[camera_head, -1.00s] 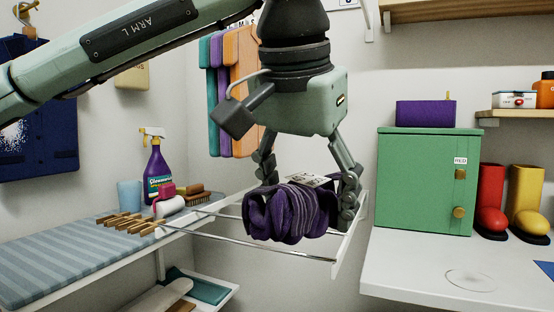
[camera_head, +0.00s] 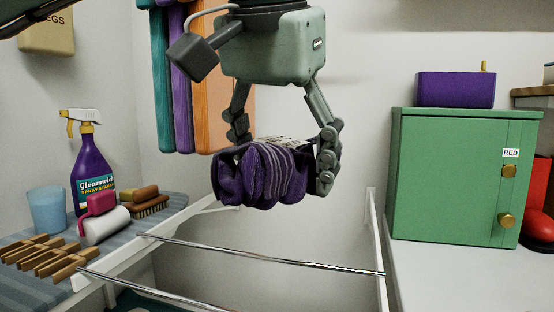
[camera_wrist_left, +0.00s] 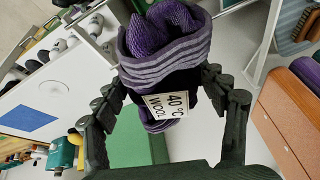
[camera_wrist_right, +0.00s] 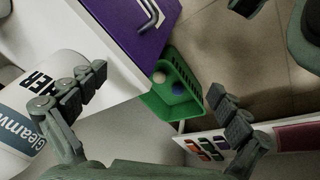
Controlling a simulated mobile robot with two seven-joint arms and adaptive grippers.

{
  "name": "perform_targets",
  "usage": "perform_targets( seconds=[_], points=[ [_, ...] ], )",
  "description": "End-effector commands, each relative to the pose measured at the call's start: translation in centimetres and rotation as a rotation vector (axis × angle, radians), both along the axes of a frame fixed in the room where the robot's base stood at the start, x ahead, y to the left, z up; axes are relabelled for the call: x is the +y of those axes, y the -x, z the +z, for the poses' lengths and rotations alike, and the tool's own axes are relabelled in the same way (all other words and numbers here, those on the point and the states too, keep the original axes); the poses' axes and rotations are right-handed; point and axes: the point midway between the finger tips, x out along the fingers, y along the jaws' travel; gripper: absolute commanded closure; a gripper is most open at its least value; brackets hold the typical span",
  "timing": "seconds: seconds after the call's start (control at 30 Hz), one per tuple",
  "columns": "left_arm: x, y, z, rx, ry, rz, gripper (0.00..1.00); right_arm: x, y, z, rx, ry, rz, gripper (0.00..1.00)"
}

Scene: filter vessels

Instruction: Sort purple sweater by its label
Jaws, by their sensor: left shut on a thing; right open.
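The purple sweater (camera_head: 262,172) is bunched into a striped bundle in my left gripper (camera_head: 280,150) in the head view. The gripper's fingers close on it from both sides and hold it in the air above the drying rails. In the left wrist view the sweater (camera_wrist_left: 165,45) hangs between the fingers (camera_wrist_left: 165,95). Its white label (camera_wrist_left: 167,106) faces the camera and reads "40°C WOOL". My right gripper (camera_wrist_right: 160,90) is open and empty in the right wrist view. It is not visible in the head view.
Metal rails (camera_head: 260,258) run below the sweater. A striped board (camera_head: 30,290) at left holds pegs (camera_head: 45,258), a spray bottle (camera_head: 89,165) and a blue cup (camera_head: 47,208). A green cabinet (camera_head: 450,175) labelled "RED" stands right, with a purple box (camera_head: 455,89) on top.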

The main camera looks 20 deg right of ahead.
Motion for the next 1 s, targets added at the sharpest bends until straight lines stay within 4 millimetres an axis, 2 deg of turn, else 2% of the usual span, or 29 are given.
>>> perform_targets(
  seconds=[0.1, 0.47, 1.0],
  points=[
    [0.0, 0.0, -0.8, 0.0, 0.001, 0.001, 0.68, 0.2, 0.0, 1.8, -0.031, 0.004, 0.007, 0.0],
    [0.0, 0.0, -2.7, -0.001, 0.002, 0.001, 0.68, 0.6, 0.6, 6.1, -0.091, 0.014, 0.013, 0.0],
    [0.0, 0.0, -3.5, -0.001, 0.002, 0.002, 0.68, 4.5, -4.8, 7.8, -0.338, -0.066, 0.098, 0.0]
  ],
)
